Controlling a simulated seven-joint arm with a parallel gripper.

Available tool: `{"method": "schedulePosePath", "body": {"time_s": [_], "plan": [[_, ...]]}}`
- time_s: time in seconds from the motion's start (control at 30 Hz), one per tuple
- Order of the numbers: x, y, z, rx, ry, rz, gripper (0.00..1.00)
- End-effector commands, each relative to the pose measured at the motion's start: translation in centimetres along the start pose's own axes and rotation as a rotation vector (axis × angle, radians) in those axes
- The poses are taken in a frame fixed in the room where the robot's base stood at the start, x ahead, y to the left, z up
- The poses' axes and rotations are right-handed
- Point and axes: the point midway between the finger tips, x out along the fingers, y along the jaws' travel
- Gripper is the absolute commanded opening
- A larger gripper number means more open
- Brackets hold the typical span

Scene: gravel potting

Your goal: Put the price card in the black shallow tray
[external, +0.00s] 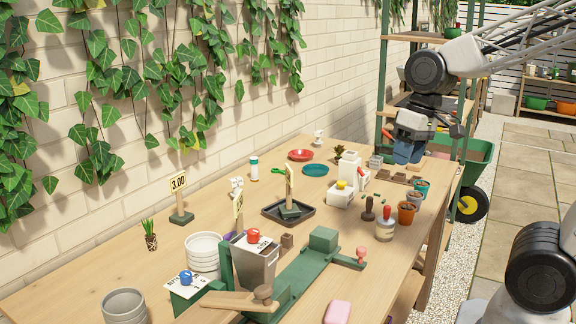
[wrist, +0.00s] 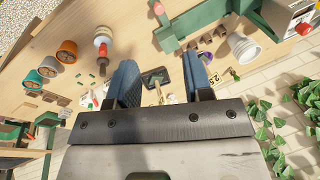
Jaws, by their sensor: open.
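The black shallow tray (external: 272,211) lies near the middle of the table. A price card (external: 290,178) on a green base stands upright inside it, seen nearly edge-on. My gripper (external: 405,152) is raised over the far right of the table, well apart from the tray. Its blue fingers are open with nothing held between them in the wrist view (wrist: 160,82).
A grey metal bin (external: 255,265) and a green press-like fixture (external: 310,262) stand in front of the tray. The table's left front is mostly clear.

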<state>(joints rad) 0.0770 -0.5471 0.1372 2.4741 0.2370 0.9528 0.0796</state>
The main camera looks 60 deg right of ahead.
Motion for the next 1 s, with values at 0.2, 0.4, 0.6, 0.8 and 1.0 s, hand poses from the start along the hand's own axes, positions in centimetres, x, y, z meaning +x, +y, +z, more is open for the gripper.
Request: {"method": "schedulePosePath", "body": {"time_s": [0.2, 0.4, 0.6, 0.8, 1.0], "plan": [[-2.2, 1.1, 2.4, -0.215, 0.083, 0.131, 0.46], [-2.9, 1.6, 3.0, -0.283, 0.109, 0.177, 0.46], [-3.0, 1.7, 3.0, -0.285, 0.109, 0.179, 0.46], [-3.0, 1.6, 3.0, -0.284, 0.109, 0.178, 0.46], [-3.0, 1.6, 3.0, -0.284, 0.109, 0.178, 0.46]]}}
